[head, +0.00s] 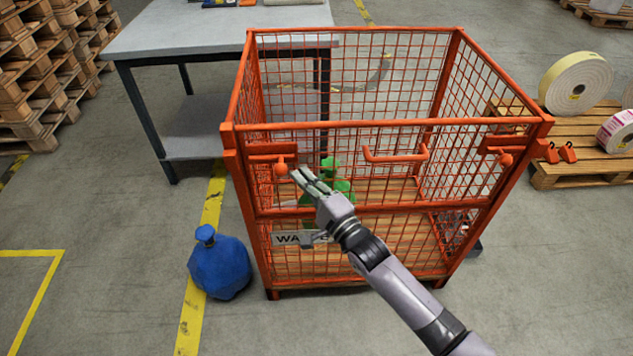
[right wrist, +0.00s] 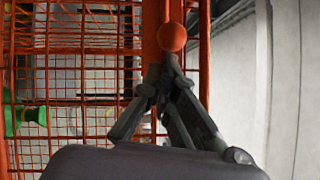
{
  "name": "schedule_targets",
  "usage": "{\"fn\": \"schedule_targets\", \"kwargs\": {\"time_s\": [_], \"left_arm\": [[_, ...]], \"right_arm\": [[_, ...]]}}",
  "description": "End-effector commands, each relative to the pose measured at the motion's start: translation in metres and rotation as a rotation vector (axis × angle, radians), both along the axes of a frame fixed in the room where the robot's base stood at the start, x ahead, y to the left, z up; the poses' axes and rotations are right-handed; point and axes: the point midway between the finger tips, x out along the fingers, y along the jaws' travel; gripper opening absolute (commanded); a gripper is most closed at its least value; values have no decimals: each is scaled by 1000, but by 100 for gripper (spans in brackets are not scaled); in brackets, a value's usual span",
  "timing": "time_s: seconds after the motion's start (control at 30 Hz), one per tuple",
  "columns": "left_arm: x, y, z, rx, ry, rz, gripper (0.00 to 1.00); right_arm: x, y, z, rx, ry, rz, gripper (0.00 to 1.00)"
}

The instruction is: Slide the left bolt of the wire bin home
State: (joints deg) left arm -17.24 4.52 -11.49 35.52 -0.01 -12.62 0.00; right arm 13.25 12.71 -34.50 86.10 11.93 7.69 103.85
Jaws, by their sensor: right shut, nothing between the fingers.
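The orange wire bin (head: 385,125) stands in the middle of the head view. Its left bolt (head: 281,169) has a round orange knob at the upper left of the front side. The knob also shows in the right wrist view (right wrist: 172,37), just beyond my fingertips. My right gripper (head: 303,178) is shut and empty, with its fingertips just right of the knob. I cannot tell whether they touch it. The right bolt (head: 505,158) sits at the upper right of the front. My left gripper is not in view.
A handle (head: 395,156) sits between the bolts. A green object (head: 343,186) is inside the bin, partly hidden. A blue sack (head: 220,268) lies left of the bin. A grey table (head: 170,30) stands behind left; a pallet (head: 570,170) with rolls stands right.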

Motion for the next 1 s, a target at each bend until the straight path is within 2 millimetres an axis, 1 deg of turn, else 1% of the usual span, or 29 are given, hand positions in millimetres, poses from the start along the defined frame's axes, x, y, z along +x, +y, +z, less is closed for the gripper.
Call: {"fn": "schedule_targets", "kwargs": {"time_s": [0.37,0.47,0.6,0.7,1.0], "left_arm": [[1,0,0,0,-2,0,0],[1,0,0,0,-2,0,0],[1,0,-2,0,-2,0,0],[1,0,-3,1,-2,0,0],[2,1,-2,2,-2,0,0]], "right_arm": [[0,3,0,0,0,0,0],[0,16,0,4,1,0,0],[0,41,0,5,2,1,0],[0,51,0,2,1,0,0],[0,53,0,0,0,0,0]]}}
